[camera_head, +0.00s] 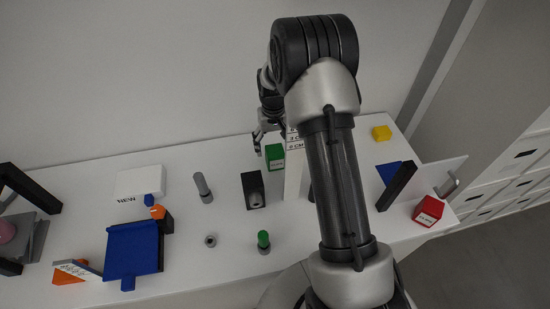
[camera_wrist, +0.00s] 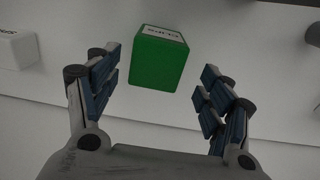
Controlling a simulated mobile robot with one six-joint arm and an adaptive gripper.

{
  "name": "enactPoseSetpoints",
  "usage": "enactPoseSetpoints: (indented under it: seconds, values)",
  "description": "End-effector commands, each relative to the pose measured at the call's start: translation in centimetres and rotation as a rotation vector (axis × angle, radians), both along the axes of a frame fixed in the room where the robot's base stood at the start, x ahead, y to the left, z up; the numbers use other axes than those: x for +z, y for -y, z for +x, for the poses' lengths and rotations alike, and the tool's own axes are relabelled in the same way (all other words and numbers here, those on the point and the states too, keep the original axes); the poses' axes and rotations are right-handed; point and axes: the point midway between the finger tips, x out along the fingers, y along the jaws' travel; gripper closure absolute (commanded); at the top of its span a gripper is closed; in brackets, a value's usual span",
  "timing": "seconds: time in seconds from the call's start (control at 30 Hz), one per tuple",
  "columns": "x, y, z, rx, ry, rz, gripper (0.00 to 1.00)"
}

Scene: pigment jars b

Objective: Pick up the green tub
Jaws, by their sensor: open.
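The green tub (camera_head: 274,152) stands on the white table, near the back edge, with a small white label on its side. In the wrist view the green tub (camera_wrist: 159,62) sits just beyond the fingertips, between their lines and a little left of centre. My gripper (camera_head: 262,140) reaches down beside the tub, to its left in the head view. The wrist view shows my gripper (camera_wrist: 160,90) open, with its two fingers wide apart and nothing held. The fingers do not appear to touch the tub.
A white sign with text (camera_head: 294,140) stands right of the tub. A black block (camera_head: 253,190) and a grey peg (camera_head: 203,188) are nearer. A blue tray (camera_head: 133,250) is front left.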

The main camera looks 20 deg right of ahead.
Motion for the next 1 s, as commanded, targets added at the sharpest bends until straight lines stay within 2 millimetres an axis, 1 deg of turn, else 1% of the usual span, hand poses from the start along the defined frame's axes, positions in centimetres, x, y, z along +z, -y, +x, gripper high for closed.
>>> enactPoseSetpoints:
  seconds: [0.2,0.3,0.37,0.57,1.0]
  values:
    - [-3.3,0.3,-0.5,0.0,-0.004,0.001,0.27]
    - [-4.5,0.3,-0.4,0.0,-0.003,0.001,0.27]
    - [-4.8,0.3,-0.4,0.0,-0.002,0.0,0.27]
    - [-4.7,0.3,-0.4,0.0,-0.001,0.0,0.27]
    - [-4.7,0.3,-0.4,0.0,-0.001,0.0,0.57]
